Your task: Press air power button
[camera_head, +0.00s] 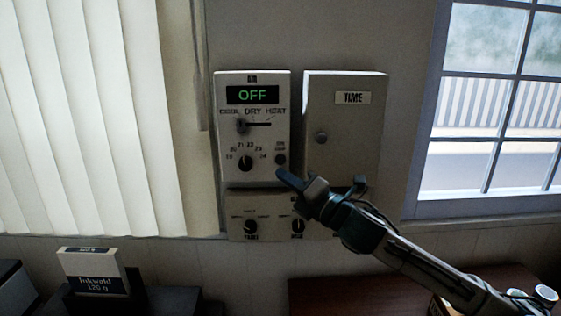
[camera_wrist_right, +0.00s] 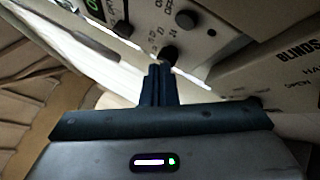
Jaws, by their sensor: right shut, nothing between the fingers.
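The air control panel (camera_head: 223,125) is on the wall, with a green OFF display (camera_head: 252,95). Its small round dark power button (camera_head: 280,159) is at the lower right, under a small label. My right gripper (camera_head: 283,175) is shut and empty, its tips just below the button in the head view. My left gripper is not in view.
A TIME box (camera_head: 350,130) with a knob is right of the panel. A lower panel (camera_head: 273,215) has two knobs; BLINDS lettering (camera_wrist_right: 297,50) shows in the wrist view. White blinds (camera_head: 90,120) hang left, a window (camera_head: 490,110) is right. A small Inkwald box (camera_head: 92,272) stands below.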

